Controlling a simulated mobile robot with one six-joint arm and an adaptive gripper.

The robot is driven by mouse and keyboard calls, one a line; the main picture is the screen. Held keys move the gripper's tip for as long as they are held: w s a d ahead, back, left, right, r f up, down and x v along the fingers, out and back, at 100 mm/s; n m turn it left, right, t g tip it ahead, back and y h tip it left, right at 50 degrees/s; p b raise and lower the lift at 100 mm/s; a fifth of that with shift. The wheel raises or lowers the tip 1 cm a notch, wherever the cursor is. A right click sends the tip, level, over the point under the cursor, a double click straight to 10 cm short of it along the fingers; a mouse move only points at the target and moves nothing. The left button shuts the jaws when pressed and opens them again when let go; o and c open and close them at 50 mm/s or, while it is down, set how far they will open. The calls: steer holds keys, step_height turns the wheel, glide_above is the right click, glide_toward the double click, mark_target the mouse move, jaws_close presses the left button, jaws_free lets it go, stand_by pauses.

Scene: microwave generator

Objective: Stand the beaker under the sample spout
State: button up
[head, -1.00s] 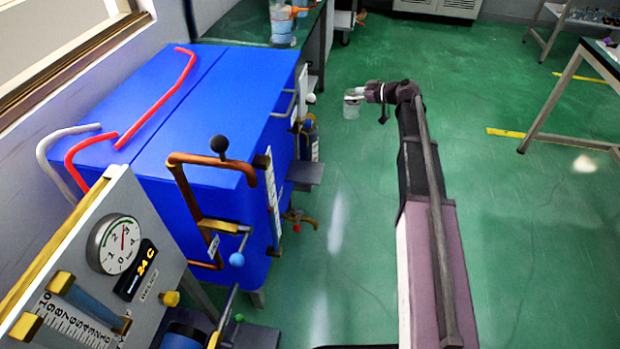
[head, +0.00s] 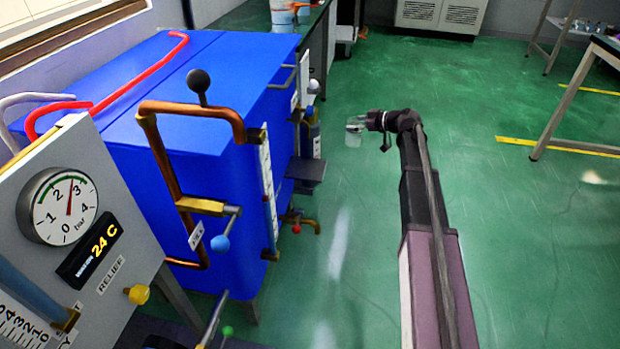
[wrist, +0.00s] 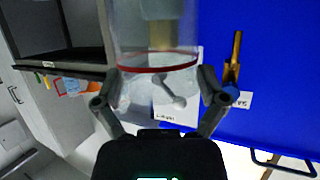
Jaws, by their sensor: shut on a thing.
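The clear glass beaker with a red band (wrist: 158,62) is held between the two fingers of my gripper (wrist: 160,88) in the wrist view. In the head view the beaker (head: 354,130) hangs at the end of my gripper (head: 370,123) over open floor, to the right of and apart from the blue machine. A brass tap with a red knob (head: 299,220), which may be the sample spout, sticks out low from the machine's right side. The wrist view shows a brass part (wrist: 235,58) and a partly legible label on the blue panel; I cannot tell if it is that tap.
The blue machine (head: 232,95) fills the left, with a small grey shelf (head: 307,170) on its side. A gauge panel (head: 130,225) stands at front left. A table (head: 594,65) is at right. Green floor between is clear.

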steer(key=shift+f+b, duration=1)
steer(key=shift+f, duration=0.5)
steer(key=s+a+f+b, duration=0.1)
steer(key=s+a, duration=0.3)
steer(key=a, duration=1.1)
steer(key=shift+a+f, duration=0.2)
steer(key=shift+a, duration=0.05)
steer(key=shift+f+b, duration=0.15)
steer(key=shift+b, duration=0.2)
steer(key=shift+f+b, duration=1.65)
steer(key=shift+f, duration=0.1)
steer(key=o, duration=0.8)
